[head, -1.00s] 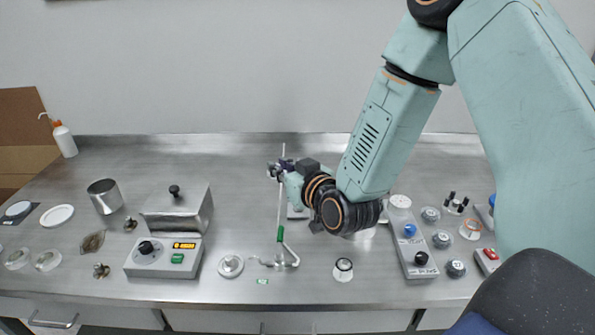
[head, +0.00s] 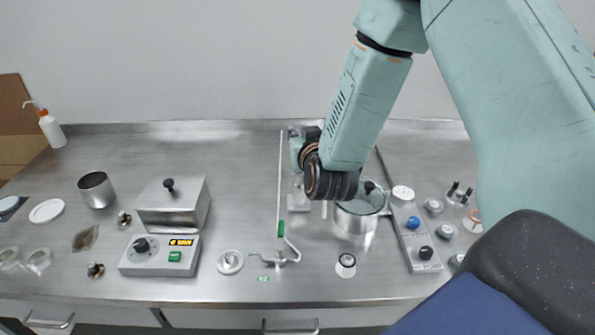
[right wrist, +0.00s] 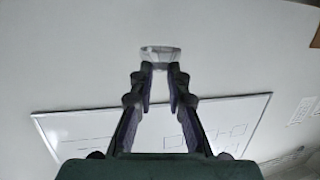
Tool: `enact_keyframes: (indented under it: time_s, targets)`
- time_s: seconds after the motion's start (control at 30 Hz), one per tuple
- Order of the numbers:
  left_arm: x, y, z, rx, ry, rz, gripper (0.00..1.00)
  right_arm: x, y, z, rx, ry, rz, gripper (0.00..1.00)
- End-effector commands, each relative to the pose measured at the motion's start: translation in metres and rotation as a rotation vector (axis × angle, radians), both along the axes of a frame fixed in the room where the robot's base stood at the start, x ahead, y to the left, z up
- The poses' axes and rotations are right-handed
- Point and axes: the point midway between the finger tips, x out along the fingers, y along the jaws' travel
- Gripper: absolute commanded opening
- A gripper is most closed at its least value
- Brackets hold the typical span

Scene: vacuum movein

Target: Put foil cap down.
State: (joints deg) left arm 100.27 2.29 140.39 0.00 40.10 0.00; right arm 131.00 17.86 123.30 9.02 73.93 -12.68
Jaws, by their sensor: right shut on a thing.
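The foil cap (right wrist: 160,53) is a small silvery-white cup shape, seen in the right wrist view at the fingertips. My right gripper (right wrist: 160,70) is shut on it, with the two dark fingers closing in on its lower edge. A pale wall and a whiteboard are behind it in that view. In the head view my right arm reaches over the bench, and its wrist hides most of the gripper and the cap. My left gripper is not in view.
A stand with a thin upright rod (head: 280,190) is close on the left. A heater box (head: 160,257), small caps and dishes lie around.

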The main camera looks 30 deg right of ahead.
Motion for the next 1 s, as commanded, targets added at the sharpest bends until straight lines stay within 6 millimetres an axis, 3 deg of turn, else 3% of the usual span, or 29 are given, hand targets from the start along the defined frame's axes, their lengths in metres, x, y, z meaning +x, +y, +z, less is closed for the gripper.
enact_keyframes:
  time_s: [0.2,0.6,1.0]
  targets:
    - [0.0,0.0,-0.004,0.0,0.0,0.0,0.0,0.001,0.0,-0.039,-0.002,0.005,0.001,0.01]
    - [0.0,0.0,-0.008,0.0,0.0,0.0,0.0,0.003,-0.001,-0.086,-0.002,0.004,0.002,0.01]
    - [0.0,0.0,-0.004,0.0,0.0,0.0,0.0,0.003,-0.001,-0.094,0.0,0.0,0.001,0.01]
